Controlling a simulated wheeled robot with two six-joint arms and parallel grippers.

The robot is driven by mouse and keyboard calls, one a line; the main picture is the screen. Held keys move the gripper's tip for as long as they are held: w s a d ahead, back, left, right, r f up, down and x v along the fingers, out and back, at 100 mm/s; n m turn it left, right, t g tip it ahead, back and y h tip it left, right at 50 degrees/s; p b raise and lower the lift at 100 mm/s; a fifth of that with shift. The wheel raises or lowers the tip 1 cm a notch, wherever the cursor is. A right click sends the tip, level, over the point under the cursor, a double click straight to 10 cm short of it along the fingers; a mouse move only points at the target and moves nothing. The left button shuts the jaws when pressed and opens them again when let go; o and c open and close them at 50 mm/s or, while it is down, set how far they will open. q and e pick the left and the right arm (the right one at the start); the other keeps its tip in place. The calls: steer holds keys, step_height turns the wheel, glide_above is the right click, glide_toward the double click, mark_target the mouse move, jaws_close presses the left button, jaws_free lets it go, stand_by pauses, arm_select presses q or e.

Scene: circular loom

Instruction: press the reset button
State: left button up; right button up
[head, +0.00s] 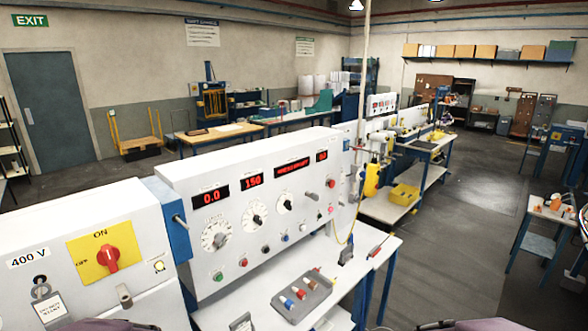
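A white control panel (180,190) with red digital displays (251,181), round dials (254,217) and a row of small buttons stands in front of me. Along its lower face are a green button (218,276), a red button (243,262), a black one (265,249) and a blue one (285,238). Another red button (331,183) is at the panel's right end. The labels are too small to read, so I cannot tell which one is reset. Neither gripper shows; only dark purplish parts, probably mine, show at the bottom edge.
A white cabinet with a red rotary switch (110,257) on a yellow plate stands at the left. A grey box with coloured knobs (302,294) sits on the white bench (377,252) below the panel. Open floor (450,240) lies to the right.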

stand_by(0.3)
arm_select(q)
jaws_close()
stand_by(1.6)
